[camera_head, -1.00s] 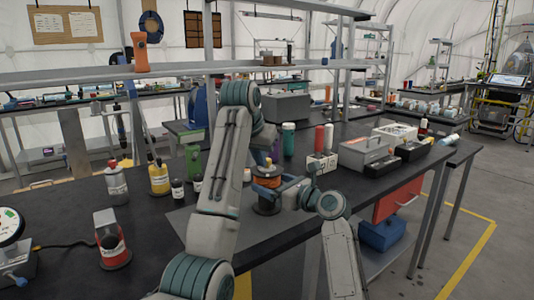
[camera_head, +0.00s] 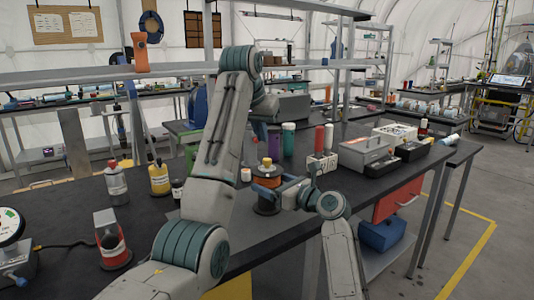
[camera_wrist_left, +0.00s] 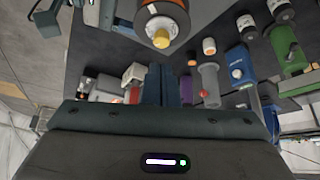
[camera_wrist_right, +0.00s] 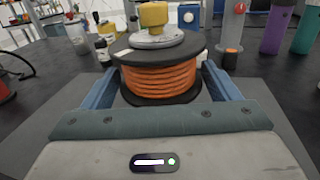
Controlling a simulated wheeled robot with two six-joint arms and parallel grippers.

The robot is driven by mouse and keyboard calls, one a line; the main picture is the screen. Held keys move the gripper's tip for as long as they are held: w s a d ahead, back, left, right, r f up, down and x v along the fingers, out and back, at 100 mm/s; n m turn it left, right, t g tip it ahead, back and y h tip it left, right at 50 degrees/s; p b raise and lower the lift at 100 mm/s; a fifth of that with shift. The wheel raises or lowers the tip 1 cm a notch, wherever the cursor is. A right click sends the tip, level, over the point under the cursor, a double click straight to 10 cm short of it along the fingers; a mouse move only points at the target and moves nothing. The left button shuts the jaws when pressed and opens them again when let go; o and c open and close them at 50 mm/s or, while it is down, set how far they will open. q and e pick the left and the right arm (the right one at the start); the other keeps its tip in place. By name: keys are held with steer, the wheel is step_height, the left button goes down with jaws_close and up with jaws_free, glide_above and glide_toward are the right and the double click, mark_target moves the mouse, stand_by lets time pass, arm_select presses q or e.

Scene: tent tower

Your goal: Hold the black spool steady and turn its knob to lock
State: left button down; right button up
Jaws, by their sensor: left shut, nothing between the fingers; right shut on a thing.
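The black spool (camera_head: 266,205) with orange cable stands upright on the dark table in the head view. Its yellow knob (camera_head: 267,163) is on top; the right wrist view shows it on a round metal plate (camera_wrist_right: 155,39). My right gripper (camera_wrist_right: 160,85) is shut on the spool, one finger on each side. My left gripper (camera_wrist_left: 162,84) is shut and empty, raised above the table and apart from the knob. The left wrist view shows the spool (camera_wrist_left: 178,10) and knob (camera_wrist_left: 161,39) beyond its fingertips. In the head view, my left arm hides its fingertips.
A small white bottle (camera_head: 246,174) stands close beside the spool. A yellow bottle (camera_head: 159,179), a purple cylinder (camera_head: 273,142) and a teal cylinder (camera_head: 288,140) stand around it. Clear table lies in front.

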arm_select(q)
steer(key=shift+f, duration=3.6)
steer(key=shift+w+d, duration=0.1)
steer(key=shift+w, duration=0.2)
steer(key=shift+s+a, duration=0.15)
steer(key=shift+a, duration=0.05)
steer(key=shift+s+r, duration=0.15)
steer(key=shift+r, duration=2.9)
